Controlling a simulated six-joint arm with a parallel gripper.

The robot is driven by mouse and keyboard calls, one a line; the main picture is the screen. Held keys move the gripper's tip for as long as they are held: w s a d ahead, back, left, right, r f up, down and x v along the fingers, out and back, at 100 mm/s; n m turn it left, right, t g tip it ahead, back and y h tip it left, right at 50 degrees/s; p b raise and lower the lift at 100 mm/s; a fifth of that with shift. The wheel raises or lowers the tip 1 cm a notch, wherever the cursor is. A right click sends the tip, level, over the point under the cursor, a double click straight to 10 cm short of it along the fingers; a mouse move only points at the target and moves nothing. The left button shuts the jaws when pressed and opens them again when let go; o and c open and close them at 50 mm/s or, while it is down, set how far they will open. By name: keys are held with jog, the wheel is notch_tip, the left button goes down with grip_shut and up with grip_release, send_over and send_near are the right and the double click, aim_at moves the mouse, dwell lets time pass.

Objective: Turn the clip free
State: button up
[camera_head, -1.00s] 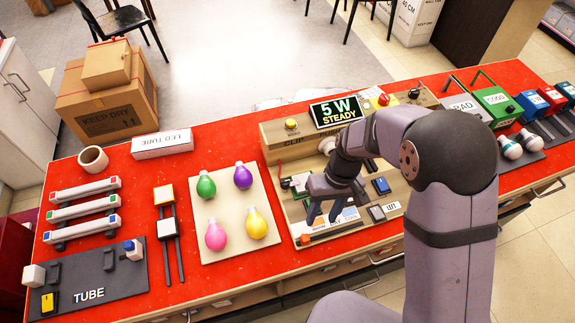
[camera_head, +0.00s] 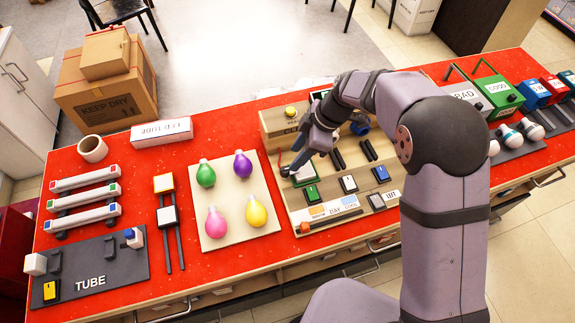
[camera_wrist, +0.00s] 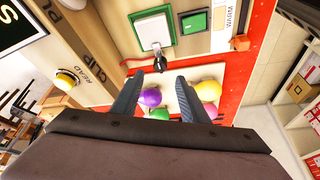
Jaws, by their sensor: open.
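The clip (camera_wrist: 160,63) is a small dark piece with a red wire, at the edge of a white square plate (camera_wrist: 152,32) in a green frame, in the wrist view. The white plate also shows in the head view (camera_head: 303,174), where my gripper hides most of the clip. My gripper (camera_head: 298,165) is low at the left side of the wooden panel. In the wrist view my gripper (camera_wrist: 157,84) is open, its fingers on either side of the clip's line, with nothing held. I cannot tell whether a finger touches the clip.
A board (camera_head: 239,249) with several coloured bulbs lies just left of the panel. Black slots and several switches, including a blue switch (camera_head: 380,174), lie right of the gripper. A yellow button (camera_head: 291,111) sits on the raised back box, which bears the word CLIP in the wrist view.

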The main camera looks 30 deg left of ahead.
aim_at(285, 169)
jog(key=shift+p+x, duration=1.45)
jog(key=shift+x, duration=2.25)
grip_shut()
